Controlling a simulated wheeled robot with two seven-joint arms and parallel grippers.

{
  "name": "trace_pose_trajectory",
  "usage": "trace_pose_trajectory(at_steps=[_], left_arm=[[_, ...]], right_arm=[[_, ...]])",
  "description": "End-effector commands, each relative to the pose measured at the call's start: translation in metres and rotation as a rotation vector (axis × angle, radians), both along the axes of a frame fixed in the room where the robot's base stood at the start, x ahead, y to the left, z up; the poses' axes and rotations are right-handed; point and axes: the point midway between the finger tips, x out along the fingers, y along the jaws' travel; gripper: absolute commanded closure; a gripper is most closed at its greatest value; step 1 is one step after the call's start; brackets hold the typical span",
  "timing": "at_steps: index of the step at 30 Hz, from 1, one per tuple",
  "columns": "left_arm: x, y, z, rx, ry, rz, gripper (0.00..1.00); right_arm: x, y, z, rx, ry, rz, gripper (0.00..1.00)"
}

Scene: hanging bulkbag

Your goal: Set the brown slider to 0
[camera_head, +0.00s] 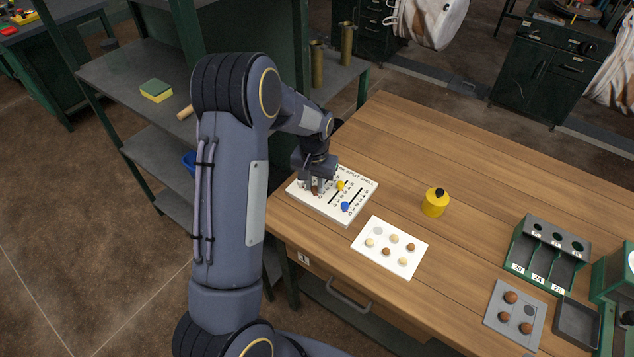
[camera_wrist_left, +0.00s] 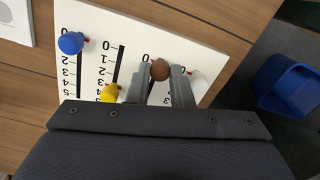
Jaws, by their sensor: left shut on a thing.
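The white slider board (camera_head: 333,211) lies on the wooden table near its left corner. It also shows in the left wrist view (camera_wrist_left: 135,35). The brown slider's round knob (camera_wrist_left: 160,70) is between the two fingers of my left gripper (camera_wrist_left: 161,75), close to the printed 0 of its scale; its exact mark is partly hidden by the fingers. In the head view my left gripper (camera_head: 313,184) reaches down onto the board and is shut on the brown knob. The blue slider (camera_wrist_left: 70,43) and yellow slider (camera_wrist_left: 109,93) stand on neighbouring scales. My right gripper is not in view.
A pale slider (camera_wrist_left: 197,79) is just beside the fingers. A white card with several round pieces (camera_head: 385,262), a yellow canister (camera_head: 435,203), a green box with holes (camera_head: 548,255) and a grey tray (camera_head: 516,314) stand on the table. The table's far middle is clear.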

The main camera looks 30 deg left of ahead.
Motion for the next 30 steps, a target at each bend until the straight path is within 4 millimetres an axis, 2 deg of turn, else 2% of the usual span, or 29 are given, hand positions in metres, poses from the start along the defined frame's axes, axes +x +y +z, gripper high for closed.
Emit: trace_pose_trajectory(at_steps=[4,5,10,20,30], left_arm=[[-0.004,0.000,-0.001,-0.001,0.014,0.001,1.00],[-0.004,0.000,-0.001,-0.001,0.015,0.001,0.80],[-0.003,0.000,-0.001,0.000,0.013,0.001,0.59],[-0.002,0.000,0.004,0.000,0.007,0.001,0.59],[-0.001,0.000,0.057,0.000,0.005,0.001,0.59]], right_arm=[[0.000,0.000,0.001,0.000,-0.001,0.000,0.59],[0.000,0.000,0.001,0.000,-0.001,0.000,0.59],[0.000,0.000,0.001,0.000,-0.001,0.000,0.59],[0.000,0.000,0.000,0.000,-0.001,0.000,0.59],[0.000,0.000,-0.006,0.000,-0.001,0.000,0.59]])
